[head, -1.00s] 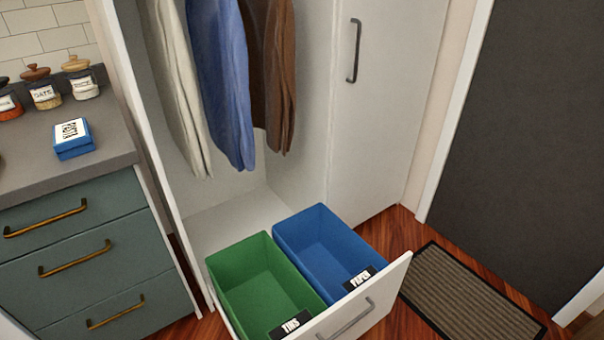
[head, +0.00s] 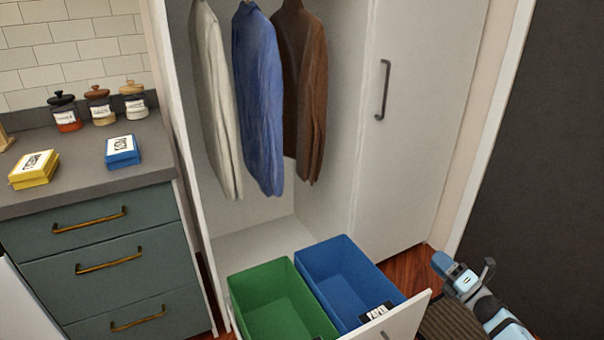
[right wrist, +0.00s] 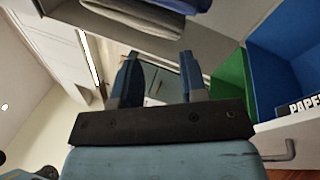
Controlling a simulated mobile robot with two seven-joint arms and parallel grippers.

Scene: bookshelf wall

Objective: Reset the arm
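My right gripper (head: 466,272) is at the lower right of the head view, to the right of the open drawer and apart from it. In the right wrist view its two fingers (right wrist: 158,65) stand apart with nothing between them, so it is open and empty. My left gripper is not in view.
A pulled-out drawer (head: 408,318) holds a green bin (head: 268,284) and a blue bin (head: 340,275), both appearing empty. Clothes (head: 258,100) hang above. A counter (head: 85,180) at left carries a yellow box (head: 34,170), a blue box (head: 122,151) and jars (head: 100,105).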

